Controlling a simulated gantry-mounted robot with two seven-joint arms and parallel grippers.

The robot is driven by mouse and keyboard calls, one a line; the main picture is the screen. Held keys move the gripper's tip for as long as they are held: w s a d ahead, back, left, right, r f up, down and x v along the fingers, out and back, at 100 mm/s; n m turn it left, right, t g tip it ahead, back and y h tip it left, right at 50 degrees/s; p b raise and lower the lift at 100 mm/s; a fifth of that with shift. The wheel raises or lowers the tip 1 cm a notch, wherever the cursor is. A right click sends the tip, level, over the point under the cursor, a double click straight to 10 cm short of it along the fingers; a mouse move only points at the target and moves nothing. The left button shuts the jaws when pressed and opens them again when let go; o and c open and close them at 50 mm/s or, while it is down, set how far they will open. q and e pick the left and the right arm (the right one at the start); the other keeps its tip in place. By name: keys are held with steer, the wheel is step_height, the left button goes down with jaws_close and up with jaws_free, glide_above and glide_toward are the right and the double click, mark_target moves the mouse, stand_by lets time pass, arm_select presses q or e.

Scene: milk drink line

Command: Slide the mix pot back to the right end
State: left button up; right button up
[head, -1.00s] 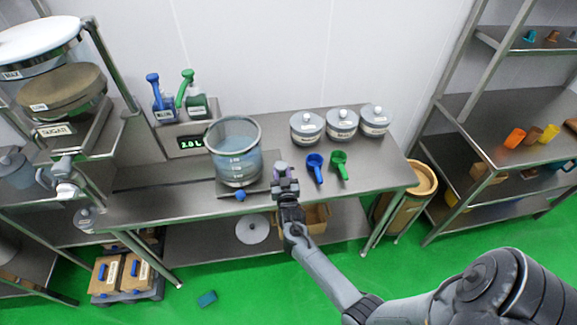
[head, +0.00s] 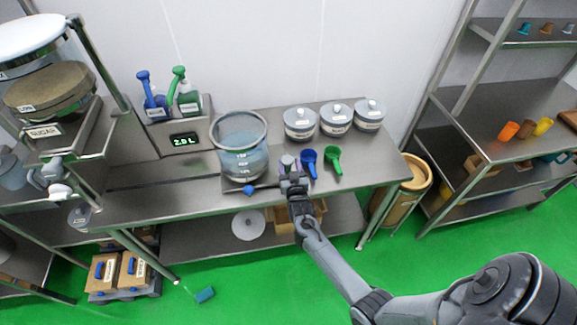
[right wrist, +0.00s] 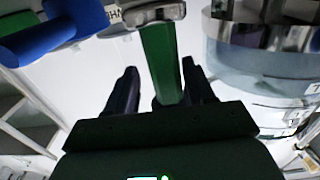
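The mix pot (head: 240,148), a clear tub with volume marks, stands upright on a dark flat base (head: 228,186) with a blue knob (head: 248,190) at its front. My right gripper (head: 293,172) is at the pot's lower right, close to the base. A small grey upright piece (head: 287,160) shows at its fingertips. In the right wrist view the fingers (right wrist: 160,85) stand apart, with a green strip (right wrist: 160,55) seen between them. I cannot tell whether they grip anything. The pot's side (right wrist: 260,70) fills the upper right there. My left gripper is not in view.
A blue scoop (head: 309,162) and a green scoop (head: 333,160) lie just right of my gripper. Several lidded jars (head: 300,124) stand behind them. A display (head: 184,139) reads about 2.0 L. The bench's right end (head: 385,165) is clear.

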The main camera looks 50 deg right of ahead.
steer(key=shift+a, duration=0.15)
steer(key=shift+s+a, duration=0.2)
steer(key=v, duration=1)
steer(key=shift+s, duration=0.1)
